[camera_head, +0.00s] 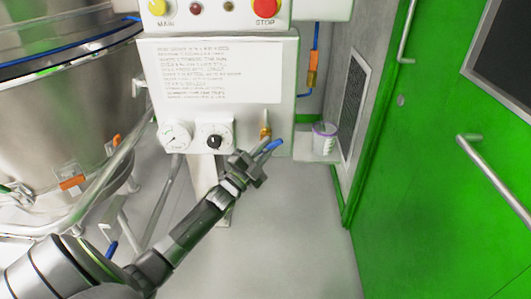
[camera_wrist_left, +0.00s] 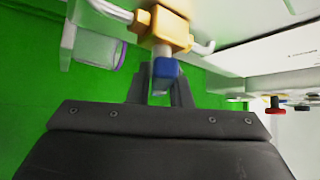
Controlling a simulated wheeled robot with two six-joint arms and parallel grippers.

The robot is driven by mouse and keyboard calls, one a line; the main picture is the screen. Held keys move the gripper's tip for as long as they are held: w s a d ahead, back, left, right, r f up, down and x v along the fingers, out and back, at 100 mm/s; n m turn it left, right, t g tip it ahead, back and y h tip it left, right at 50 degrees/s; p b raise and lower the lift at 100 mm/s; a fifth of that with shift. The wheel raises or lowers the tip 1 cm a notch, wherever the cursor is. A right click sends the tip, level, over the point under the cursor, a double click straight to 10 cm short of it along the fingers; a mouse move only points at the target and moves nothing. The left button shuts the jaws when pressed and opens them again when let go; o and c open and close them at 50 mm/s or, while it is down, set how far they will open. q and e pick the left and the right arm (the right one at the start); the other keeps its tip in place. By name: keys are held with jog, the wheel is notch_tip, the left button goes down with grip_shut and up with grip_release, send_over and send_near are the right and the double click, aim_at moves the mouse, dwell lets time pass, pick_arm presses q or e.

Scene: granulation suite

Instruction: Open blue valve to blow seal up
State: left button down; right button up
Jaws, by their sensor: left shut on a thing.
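The blue valve handle (camera_head: 273,145) sticks out below the control panel's lower right corner, beside its brass valve body (camera_head: 265,131). My left gripper (camera_head: 262,154) reaches up to it from the lower left. In the left wrist view the blue handle (camera_wrist_left: 165,70) lies between the two dark fingers of the left gripper (camera_wrist_left: 160,84), which is shut on it. The brass body (camera_wrist_left: 170,28) with its white pipe ends shows just beyond the fingertips. The fingers partly cover the handle. My right gripper is in neither view.
The white control panel (camera_head: 217,105) carries a gauge (camera_head: 175,135), a black knob (camera_head: 214,138) and a red STOP button (camera_head: 266,7). A steel vessel (camera_head: 60,110) stands at left. A white tub (camera_head: 324,138) sits right of the panel, near the green door (camera_head: 430,190).

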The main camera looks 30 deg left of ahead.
pick_arm(q)
jog(key=shift+f+n+t+y, duration=0.2)
jog(key=shift+n+t+y, duration=0.3)
jog(key=shift+n, duration=0.4)
jog(key=shift+n+t+y, duration=0.3)
jog(key=shift+n+y, duration=0.2)
jog(key=shift+n, duration=0.1)
jog(key=n+t+y, duration=0.1)
jog(key=n+y, duration=0.2)
jog(key=n, duration=0.1)
jog(key=n+y, duration=0.4)
jog(key=n, duration=0.1)
jog(key=shift+t, duration=0.4)
jog(key=n+g+y, duration=0.1)
jog(key=n+y, duration=0.4)
jog(key=n+g+y, duration=0.1)
jog(key=n+y, duration=0.1)
jog(key=n, duration=0.1)
jog(key=shift+y, duration=0.3)
jog(key=shift+n+y, duration=0.5)
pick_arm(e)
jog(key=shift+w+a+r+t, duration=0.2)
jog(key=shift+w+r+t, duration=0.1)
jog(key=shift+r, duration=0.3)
pick_arm(q)
jog(key=shift+r+n+g, duration=0.1)
jog(key=shift+n+g, duration=0.3)
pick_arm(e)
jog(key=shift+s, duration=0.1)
